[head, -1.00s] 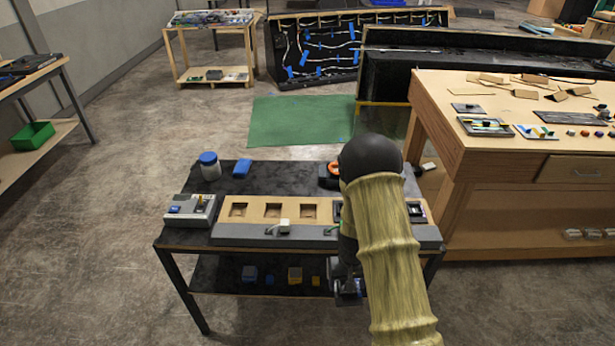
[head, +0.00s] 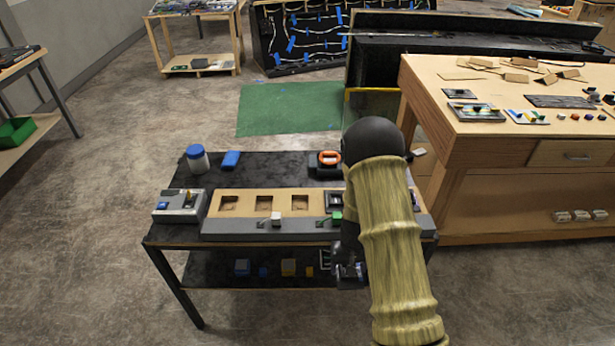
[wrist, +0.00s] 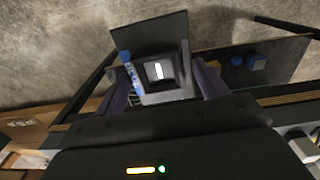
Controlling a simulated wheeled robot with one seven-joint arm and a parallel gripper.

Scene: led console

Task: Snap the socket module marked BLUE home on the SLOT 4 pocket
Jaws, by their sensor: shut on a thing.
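My gripper (head: 348,272) hangs low in front of the bench's front edge, partly hidden by my arm. In the wrist view my gripper (wrist: 165,88) is shut on a socket module (wrist: 177,50). In the head view the tan console strip (head: 247,212) lies on the bench with a row of square pockets. My arm covers its right part, and the slot numbers cannot be read.
A grey ledge with small connectors (head: 336,217) runs along the console's front. A grey switch box (head: 180,206), a blue-lidded jar (head: 197,160), a blue block (head: 231,160) and an orange ring (head: 329,158) stand on the black bench (head: 270,170). A wooden workbench (head: 480,190) is close at right.

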